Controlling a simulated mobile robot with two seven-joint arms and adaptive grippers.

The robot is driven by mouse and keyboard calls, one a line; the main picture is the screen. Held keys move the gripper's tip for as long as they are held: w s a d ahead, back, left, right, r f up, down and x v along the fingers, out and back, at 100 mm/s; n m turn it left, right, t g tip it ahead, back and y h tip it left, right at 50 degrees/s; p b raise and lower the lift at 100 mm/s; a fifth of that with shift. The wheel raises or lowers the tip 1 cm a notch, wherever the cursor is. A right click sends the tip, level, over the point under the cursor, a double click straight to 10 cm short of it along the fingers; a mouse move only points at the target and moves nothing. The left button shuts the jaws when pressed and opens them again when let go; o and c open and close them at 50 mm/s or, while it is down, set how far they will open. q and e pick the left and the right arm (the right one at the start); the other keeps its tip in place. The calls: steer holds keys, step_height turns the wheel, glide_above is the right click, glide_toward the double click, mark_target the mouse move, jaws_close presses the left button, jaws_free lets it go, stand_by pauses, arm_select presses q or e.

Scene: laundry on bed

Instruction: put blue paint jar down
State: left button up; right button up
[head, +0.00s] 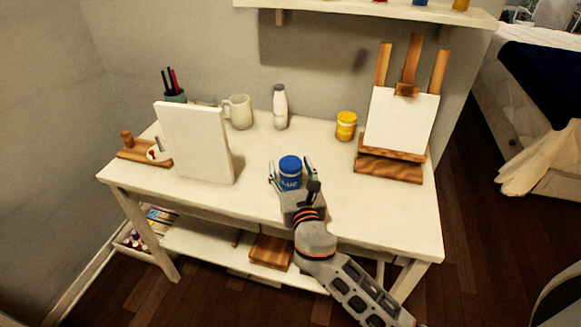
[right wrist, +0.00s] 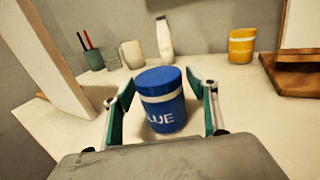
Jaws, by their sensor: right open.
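The blue paint jar (head: 290,171) stands upright on the white desk (head: 348,205), near the middle of its front part. It also shows in the right wrist view (right wrist: 162,100), with its label facing me. My right gripper (head: 293,176) is open, with one finger on each side of the jar. In the right wrist view (right wrist: 168,108) a gap shows between the jar and the right finger; the left finger is closer to it. The jar's base seems to rest on the desk. My left gripper is not in view.
A white canvas (head: 195,143) stands left of the jar. A yellow jar (head: 346,126), a white bottle (head: 280,107), a mug (head: 239,112) and a pen cup (head: 175,96) stand behind. An easel (head: 390,170) is at the right. The desk's right front is clear.

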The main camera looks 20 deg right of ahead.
steer(key=shift+r, duration=0.2)
steer(key=s, duration=0.4)
steer(key=s+a, duration=0.1)
steer(key=s, duration=0.3)
steer(key=s+p, duration=0.1)
steer(key=s, duration=0.3)
steer(key=shift+a, duration=0.2)
